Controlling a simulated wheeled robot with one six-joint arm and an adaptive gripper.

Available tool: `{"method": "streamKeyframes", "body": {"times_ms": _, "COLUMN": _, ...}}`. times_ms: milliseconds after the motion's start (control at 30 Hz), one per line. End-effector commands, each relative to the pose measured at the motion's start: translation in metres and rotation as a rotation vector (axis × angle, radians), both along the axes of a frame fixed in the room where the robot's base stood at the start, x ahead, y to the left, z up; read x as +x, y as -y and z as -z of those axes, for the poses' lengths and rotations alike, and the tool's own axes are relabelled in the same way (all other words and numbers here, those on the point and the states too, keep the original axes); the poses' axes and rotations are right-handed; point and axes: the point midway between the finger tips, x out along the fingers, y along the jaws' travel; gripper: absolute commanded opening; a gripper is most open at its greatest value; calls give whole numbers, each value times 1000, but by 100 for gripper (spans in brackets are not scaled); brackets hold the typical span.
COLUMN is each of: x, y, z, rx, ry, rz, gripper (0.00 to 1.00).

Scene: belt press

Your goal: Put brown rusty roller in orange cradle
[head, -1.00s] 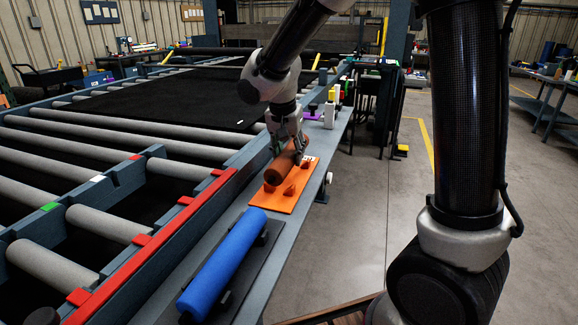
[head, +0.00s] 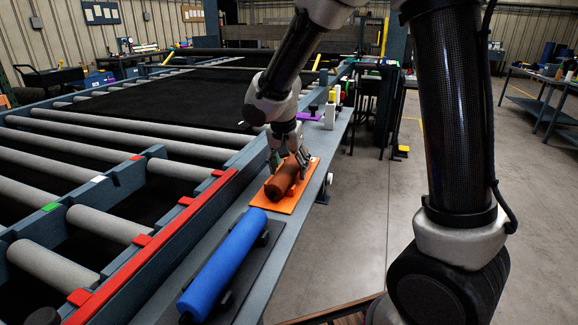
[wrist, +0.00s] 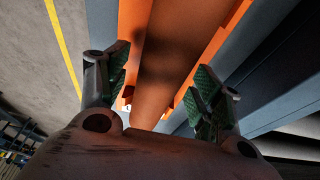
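The brown rusty roller (head: 283,180) lies lengthwise on the orange cradle (head: 257,201), on the grey side ledge of the machine. The roller hides most of the cradle's upright supports. My gripper (head: 289,158) is above the roller's far part, with its fingers spread to either side. In the wrist view the roller (wrist: 172,60) passes between the fingers of my gripper (wrist: 162,88), with gaps beside the green pads. The orange cradle (wrist: 232,28) shows beneath it along the right side.
A blue roller (head: 222,265) rests on a dark cradle (head: 262,262) nearer on the same ledge. A red rail (head: 160,240) and grey conveyor rollers (head: 105,139) are on the left. A purple piece (head: 309,115) and a white block (head: 330,115) stand beyond my gripper.

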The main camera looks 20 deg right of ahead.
Motion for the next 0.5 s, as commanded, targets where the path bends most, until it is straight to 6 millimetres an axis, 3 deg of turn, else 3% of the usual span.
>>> {"method": "streamKeyframes", "body": {"times_ms": 267, "x": 0, "y": -1, "z": -7, "rx": 0, "ry": 1, "rz": 0, "gripper": 66}}
{"method": "streamKeyframes", "body": {"times_ms": 500, "x": -11, "y": -10, "z": -53, "rx": 2, "ry": 7, "rz": -2, "gripper": 66}}
